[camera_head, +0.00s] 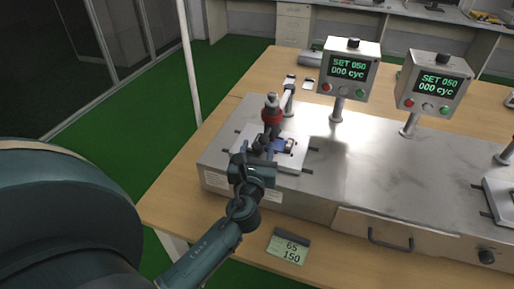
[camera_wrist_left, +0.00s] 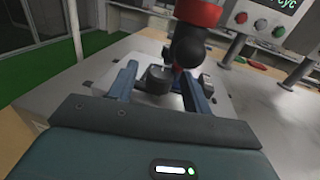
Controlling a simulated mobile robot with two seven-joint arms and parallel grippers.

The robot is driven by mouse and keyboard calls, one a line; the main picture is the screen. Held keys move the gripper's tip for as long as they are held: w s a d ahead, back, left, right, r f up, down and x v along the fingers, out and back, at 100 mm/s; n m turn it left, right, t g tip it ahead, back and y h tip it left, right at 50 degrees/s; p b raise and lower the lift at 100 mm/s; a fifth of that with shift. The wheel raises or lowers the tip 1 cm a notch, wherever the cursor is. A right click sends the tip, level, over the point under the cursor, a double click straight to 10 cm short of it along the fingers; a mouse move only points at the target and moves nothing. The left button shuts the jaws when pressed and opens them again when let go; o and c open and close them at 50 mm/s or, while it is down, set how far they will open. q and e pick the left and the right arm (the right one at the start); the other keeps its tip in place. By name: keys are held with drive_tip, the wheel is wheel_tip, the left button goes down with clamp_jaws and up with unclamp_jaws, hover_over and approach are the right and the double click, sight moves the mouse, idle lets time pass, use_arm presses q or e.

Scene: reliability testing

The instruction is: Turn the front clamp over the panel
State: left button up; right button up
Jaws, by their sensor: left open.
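My left gripper (camera_head: 262,147) is over the near-left part of the light fixture plate (camera_head: 297,158). Its two open fingers (camera_wrist_left: 160,82) stand on either side of a dark, round-topped clamp part (camera_wrist_left: 158,77) in the left wrist view. I cannot tell whether they touch it. This looks like the front clamp. The small blue panel (camera_head: 279,146) lies just beyond the gripper, partly hidden by it. A press head with a red collar (camera_head: 272,117) stands above the panel; it also shows in the wrist view (camera_wrist_left: 190,45). My right gripper is out of view.
A metal test bench (camera_head: 350,170) fills the table's middle. Two control boxes (camera_head: 347,72) (camera_head: 433,84) on posts read "SET 050 000 cyc". A small display (camera_head: 288,249) reading 65 and 150 lies at the table's front. A drawer handle (camera_head: 390,241) sticks out in front.

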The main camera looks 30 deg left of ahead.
use_arm(q)
drive_tip(key=shift+c, duration=0.3)
drive_tip(key=c, duration=0.9)
